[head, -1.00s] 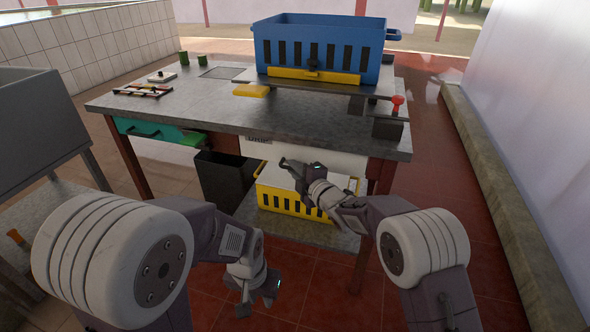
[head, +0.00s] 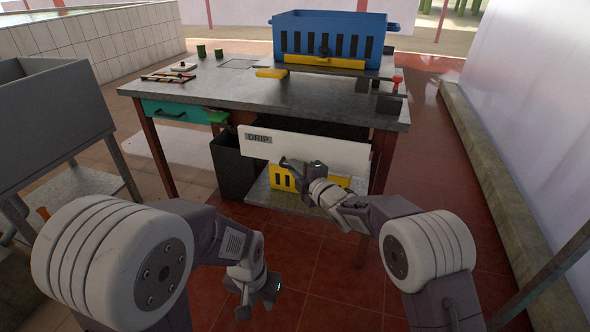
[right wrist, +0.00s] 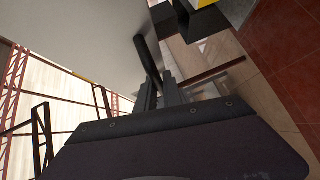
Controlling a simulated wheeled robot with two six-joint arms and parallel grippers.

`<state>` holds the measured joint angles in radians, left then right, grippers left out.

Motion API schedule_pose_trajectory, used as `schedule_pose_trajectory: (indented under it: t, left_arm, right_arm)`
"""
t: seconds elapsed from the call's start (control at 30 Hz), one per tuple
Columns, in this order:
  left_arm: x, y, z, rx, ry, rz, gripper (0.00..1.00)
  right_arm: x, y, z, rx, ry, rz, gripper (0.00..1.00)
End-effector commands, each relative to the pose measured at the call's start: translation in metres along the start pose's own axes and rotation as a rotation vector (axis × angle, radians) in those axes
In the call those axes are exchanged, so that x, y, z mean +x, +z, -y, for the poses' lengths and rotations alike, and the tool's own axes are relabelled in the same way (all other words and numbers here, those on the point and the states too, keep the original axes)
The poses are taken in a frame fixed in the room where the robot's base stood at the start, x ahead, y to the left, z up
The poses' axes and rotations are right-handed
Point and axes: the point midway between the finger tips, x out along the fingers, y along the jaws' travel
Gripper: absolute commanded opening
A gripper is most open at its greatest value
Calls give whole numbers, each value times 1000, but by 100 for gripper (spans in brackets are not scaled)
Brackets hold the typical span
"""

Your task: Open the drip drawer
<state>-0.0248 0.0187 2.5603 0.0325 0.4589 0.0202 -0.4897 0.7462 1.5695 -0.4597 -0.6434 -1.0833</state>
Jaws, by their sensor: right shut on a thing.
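The drip drawer (head: 330,153) has a long white front with a "DRIP" label (head: 258,138). It stands out from under the grey table top, with a dark gap showing behind its upper edge. My right gripper (head: 290,165) is at the drawer's front, low and near the middle. In the right wrist view its fingers (right wrist: 158,92) are shut on a dark bar handle (right wrist: 148,58) beside the pale drawer front. My left gripper (head: 258,298) hangs low over the floor, apart from the table, its fingers spread and empty.
A blue crate (head: 330,35) stands on the table (head: 225,100). A yellow crate (head: 282,179) sits on the lower shelf (head: 262,194) under the drawer. A black bin (head: 238,170) and a teal drawer (head: 175,112) are to the left. Red floor (head: 310,265) in front is clear.

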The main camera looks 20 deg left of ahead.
Motion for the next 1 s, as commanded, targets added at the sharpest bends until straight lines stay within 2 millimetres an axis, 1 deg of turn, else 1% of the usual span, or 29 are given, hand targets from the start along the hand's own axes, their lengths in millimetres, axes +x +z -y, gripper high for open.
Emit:
schedule_pose_trajectory:
  t: [0.2,0.23,0.3,0.57,0.67,0.77,1.0]
  left_arm:
    - [0,0,0,0,0,0,26]
    - [0,0,0,0,0,0,26]
    - [0,0,0,0,0,0,26]
    - [0,0,0,0,0,0,26]
    - [-2,0,0,0,0,0,26]
    - [-6,-1,0,0,0,0,26]
    - [-20,-2,0,0,0,0,26]
  right_arm:
    - [0,1,0,0,0,1,0]
    - [0,1,0,1,0,1,16]
    - [0,0,0,1,0,1,33]
    - [0,0,0,0,1,0,33]
    - [-3,0,-2,1,1,0,33]
    - [-14,0,-2,1,-1,1,33]
    - [-58,0,-3,2,-1,2,33]
